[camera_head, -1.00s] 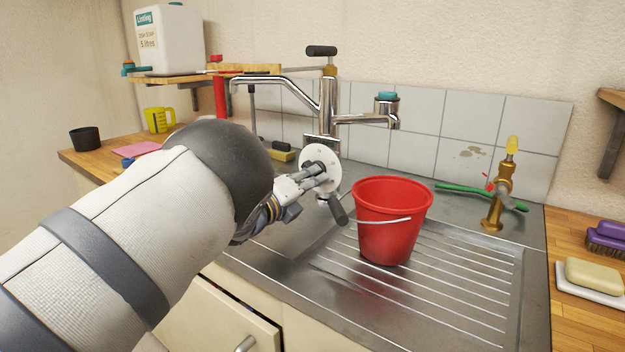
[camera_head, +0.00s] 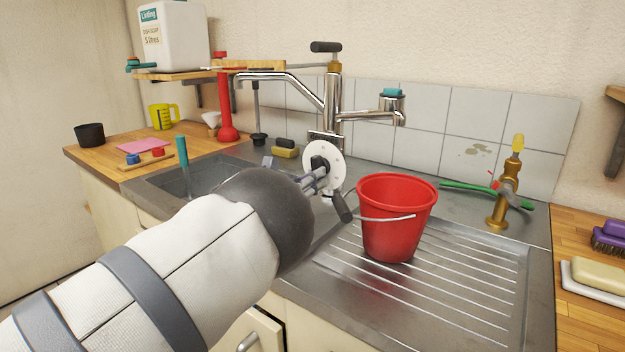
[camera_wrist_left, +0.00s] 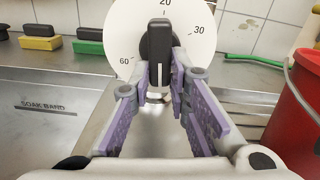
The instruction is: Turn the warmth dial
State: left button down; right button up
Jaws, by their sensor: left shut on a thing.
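The warmth dial is a white disc (camera_head: 334,158) with a black knob at its middle, on the front of the chrome mixer tap (camera_head: 333,110). In the left wrist view the dial's face (camera_wrist_left: 125,38) shows 20 at the top, 30 to the right and 60 to the left. The fingers hide the lower part of the dial. My right gripper is not in view.
A red bucket (camera_head: 393,225) stands on the drainer, close to the right of the dial. A brass tap (camera_head: 505,190) and green hose (camera_head: 462,187) are further right. The sink basin (camera_head: 155,188) is left.

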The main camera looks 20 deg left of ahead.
pick_arm(q)
jog(key=shift+w+a+r+m, duration=0.1)
jog(key=shift+r+m, duration=0.25)
jog(key=shift+m, duration=0.15)
dwell(0.3)
jog(key=c, duration=1.6)
grip_release()
jog(key=shift+c, duration=0.2)
jog(key=shift+o, duration=0.6)
jog(key=shift+f, duration=0.15)
jog(key=v, duration=1.2)
